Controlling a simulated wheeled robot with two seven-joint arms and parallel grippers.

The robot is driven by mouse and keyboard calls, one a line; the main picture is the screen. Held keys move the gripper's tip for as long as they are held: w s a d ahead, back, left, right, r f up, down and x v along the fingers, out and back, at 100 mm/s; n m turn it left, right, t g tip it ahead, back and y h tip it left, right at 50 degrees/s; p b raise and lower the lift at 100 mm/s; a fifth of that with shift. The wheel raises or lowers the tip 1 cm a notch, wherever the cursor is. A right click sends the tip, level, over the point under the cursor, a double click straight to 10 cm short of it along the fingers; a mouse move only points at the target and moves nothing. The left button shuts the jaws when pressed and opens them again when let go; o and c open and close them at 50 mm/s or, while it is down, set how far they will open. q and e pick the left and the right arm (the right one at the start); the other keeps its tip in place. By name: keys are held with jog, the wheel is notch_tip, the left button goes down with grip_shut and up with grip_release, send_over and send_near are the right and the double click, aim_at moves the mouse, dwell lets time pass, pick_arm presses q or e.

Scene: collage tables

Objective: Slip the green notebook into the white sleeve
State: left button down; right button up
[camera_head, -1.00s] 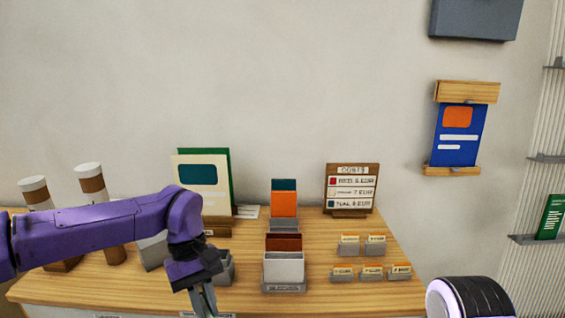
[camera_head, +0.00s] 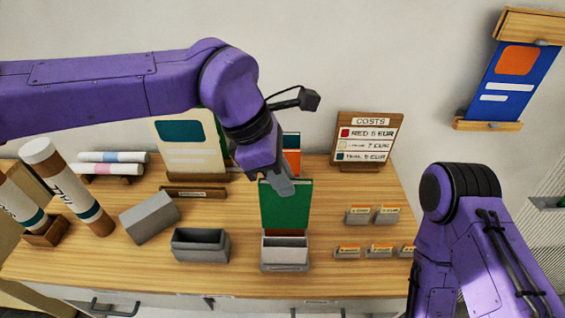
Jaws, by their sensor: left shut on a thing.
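My left gripper (camera_head: 281,184) is shut on the top edge of the green notebook (camera_head: 286,208). The notebook hangs upright, its broad face towards me. The white sleeve (camera_head: 285,256) stands in a grey holder at the middle of the table, straight below the notebook in the picture. The notebook's lower edge shows right at the sleeve's upper rim; I cannot tell whether it is inside or just above or behind it. The notebook hides most of the brown-red sleeve behind. My right arm shows at the right, but its gripper is out of view.
An orange and teal booklet (camera_head: 291,150) stands behind the notebook. An open grey box (camera_head: 201,245) and a tilted grey box (camera_head: 149,217) are to the left. Small card holders (camera_head: 372,215) and the costs sign (camera_head: 367,140) are to the right. Bare wood lies between.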

aim_at(282, 201)
pick_arm(q)
notch_tip(282, 201, down, 7)
jog(key=b, duration=0.6)
jog(key=shift+w, duration=0.1)
jog(key=shift+w+f, duration=0.15)
jog(key=shift+w, duration=0.15)
jog(key=shift+s, duration=0.2)
jog(key=shift+w, duration=0.15)
dwell(0.3)
